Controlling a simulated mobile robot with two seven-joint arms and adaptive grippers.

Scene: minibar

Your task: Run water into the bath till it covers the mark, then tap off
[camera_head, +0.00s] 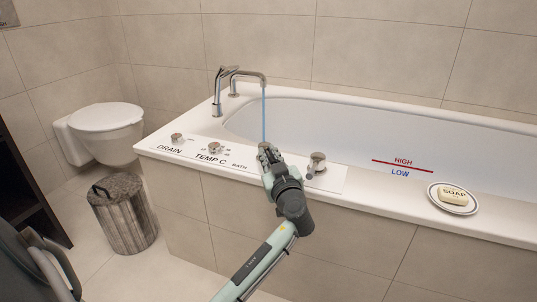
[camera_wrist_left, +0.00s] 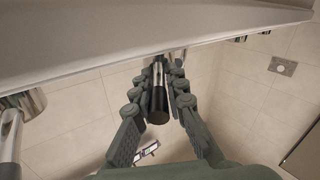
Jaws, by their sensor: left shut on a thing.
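The white bath (camera_head: 480,218) has a red line marked HIGH above and LOW below (camera_head: 402,162) on its inner far wall. A chrome spout (camera_head: 248,76) pours a thin blue stream of water (camera_head: 263,112) into it. The bath floor and any water surface are hidden behind the near rim. My left gripper (camera_head: 268,155) is at the near rim, right of the BATH label, and covers the control there. In the left wrist view its fingers are closed around a dark-ended chrome knob (camera_wrist_left: 158,105). My right gripper is out of view.
On the rim, the DRAIN knob (camera_head: 177,137) and TEMP C knob (camera_head: 214,147) stand left of my gripper, another chrome knob (camera_head: 317,162) right of it. A soap dish (camera_head: 471,208) with soap sits farther right. A bin (camera_head: 123,213) and toilet (camera_head: 107,125) are left.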

